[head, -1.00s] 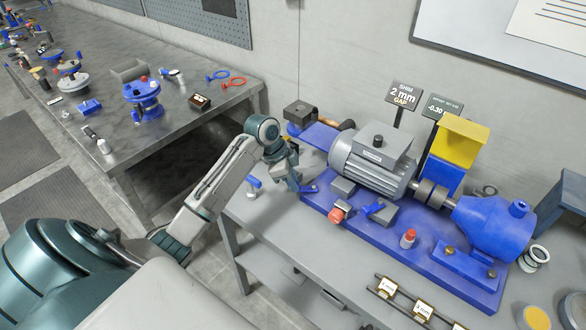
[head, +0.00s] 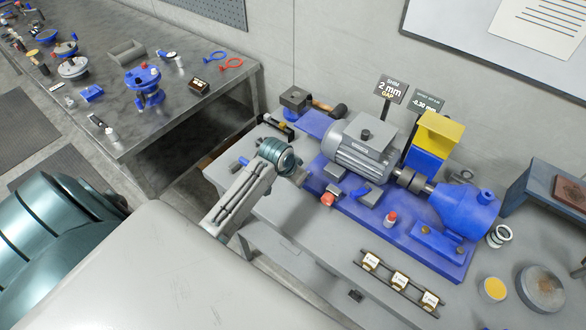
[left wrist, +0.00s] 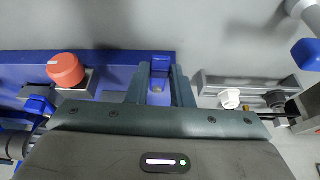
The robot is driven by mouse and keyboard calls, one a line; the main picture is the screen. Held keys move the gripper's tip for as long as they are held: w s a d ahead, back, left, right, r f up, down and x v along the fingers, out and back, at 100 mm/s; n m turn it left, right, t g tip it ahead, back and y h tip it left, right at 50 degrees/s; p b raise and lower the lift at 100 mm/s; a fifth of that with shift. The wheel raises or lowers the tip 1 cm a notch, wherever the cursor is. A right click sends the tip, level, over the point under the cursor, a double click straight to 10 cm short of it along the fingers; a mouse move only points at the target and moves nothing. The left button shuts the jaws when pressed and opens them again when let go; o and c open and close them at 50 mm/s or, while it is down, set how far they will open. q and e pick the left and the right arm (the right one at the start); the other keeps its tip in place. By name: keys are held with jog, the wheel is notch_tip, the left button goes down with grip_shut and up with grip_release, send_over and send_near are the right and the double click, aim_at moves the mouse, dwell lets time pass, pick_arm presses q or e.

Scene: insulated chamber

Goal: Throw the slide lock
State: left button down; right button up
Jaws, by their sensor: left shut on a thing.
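The blue machine base (head: 400,235) carries a grey motor (head: 358,148), and my left arm reaches its left end. My left gripper (left wrist: 159,80) points at the base's edge, with its two fingers on either side of a small upright blue tab (left wrist: 160,66). It is shut on this tab, which looks like the slide lock's handle; a grey round spot shows just below it. In the head view my own wrist hides the fingertips and the tab. A red knob (head: 328,198) sits beside the gripper on the base; it also shows in the left wrist view (left wrist: 66,70). My right gripper is not in view.
A blue-handled tool (head: 240,163) lies left of my wrist. A grey rail (left wrist: 250,86) with a white knob (left wrist: 229,98) is right of the fingers. The bench front is mostly clear.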

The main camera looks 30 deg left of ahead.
pick_arm(q)
jog(key=shift+d+r+n+p, duration=0.1)
jog(key=shift+d+n+p, duration=0.2)
jog(key=shift+n, duration=0.2)
jog(key=c, duration=1.3)
grip_release()
jog(key=shift+b+v, duration=1.45)
jog(key=shift+v, duration=3.85)
jog(key=shift+s+d, duration=0.1)
jog(key=shift+d, duration=0.05)
